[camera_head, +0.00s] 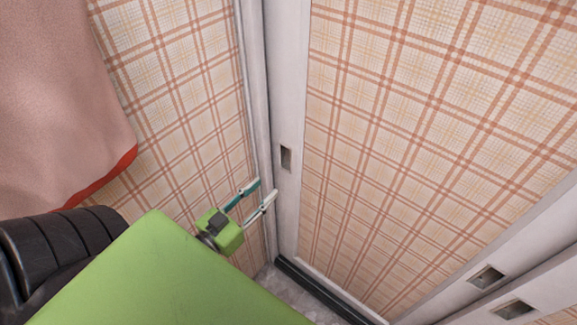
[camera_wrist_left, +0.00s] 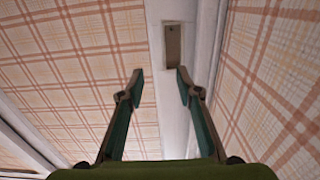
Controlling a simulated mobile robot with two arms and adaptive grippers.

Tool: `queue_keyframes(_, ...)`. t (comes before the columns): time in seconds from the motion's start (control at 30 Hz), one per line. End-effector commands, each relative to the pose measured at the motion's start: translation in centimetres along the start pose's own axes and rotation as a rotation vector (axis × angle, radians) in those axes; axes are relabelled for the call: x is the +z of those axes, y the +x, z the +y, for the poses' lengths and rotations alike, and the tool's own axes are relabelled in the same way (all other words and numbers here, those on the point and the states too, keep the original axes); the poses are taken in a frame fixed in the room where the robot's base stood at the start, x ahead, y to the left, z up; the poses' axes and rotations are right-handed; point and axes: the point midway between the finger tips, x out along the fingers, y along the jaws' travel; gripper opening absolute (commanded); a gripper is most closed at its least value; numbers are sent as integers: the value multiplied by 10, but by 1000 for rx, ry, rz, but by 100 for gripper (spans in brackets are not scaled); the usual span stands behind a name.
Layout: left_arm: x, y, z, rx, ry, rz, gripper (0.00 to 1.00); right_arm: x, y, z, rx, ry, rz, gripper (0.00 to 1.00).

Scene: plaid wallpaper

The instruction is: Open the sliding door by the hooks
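The sliding door (camera_head: 420,130) is a plaid panel in a white frame, filling the right of the head view. A recessed metal hook (camera_head: 286,158) is set in its left upright; it also shows at the top of the wrist view (camera_wrist_left: 173,45). My left gripper (camera_head: 265,189) is open and empty, just below and left of this hook. In the wrist view my fingers (camera_wrist_left: 160,74) stand apart, pointing up at the white upright; the hook lies beyond the tips, nearer the right finger. I cannot tell whether the tips touch the frame. My right gripper is not in view.
Two more recessed hooks (camera_head: 487,277) (camera_head: 514,309) sit in the white uprights at the lower right. A plaid wall (camera_head: 180,80) stands left of the door, with a pink cloth (camera_head: 60,100) in front. A dark floor track (camera_head: 315,290) runs under the door.

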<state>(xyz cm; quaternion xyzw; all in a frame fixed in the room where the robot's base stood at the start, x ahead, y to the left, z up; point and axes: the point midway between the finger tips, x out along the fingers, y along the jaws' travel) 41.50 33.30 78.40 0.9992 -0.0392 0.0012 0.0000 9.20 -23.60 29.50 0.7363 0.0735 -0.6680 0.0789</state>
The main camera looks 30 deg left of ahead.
Motion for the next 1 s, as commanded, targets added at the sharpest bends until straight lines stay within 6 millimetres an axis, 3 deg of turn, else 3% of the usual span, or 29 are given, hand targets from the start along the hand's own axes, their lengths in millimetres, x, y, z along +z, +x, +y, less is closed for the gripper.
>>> queue_keyframes(0.3,-2,65,0,0,0,3,32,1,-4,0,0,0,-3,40)
queue_keyframes(0.5,0,96,0,0,-1,1,32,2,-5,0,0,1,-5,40)
queue_keyframes(0.7,1,111,0,0,0,-1,32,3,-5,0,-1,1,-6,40)
queue_keyframes(1.0,1,114,0,0,0,-2,32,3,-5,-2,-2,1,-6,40)
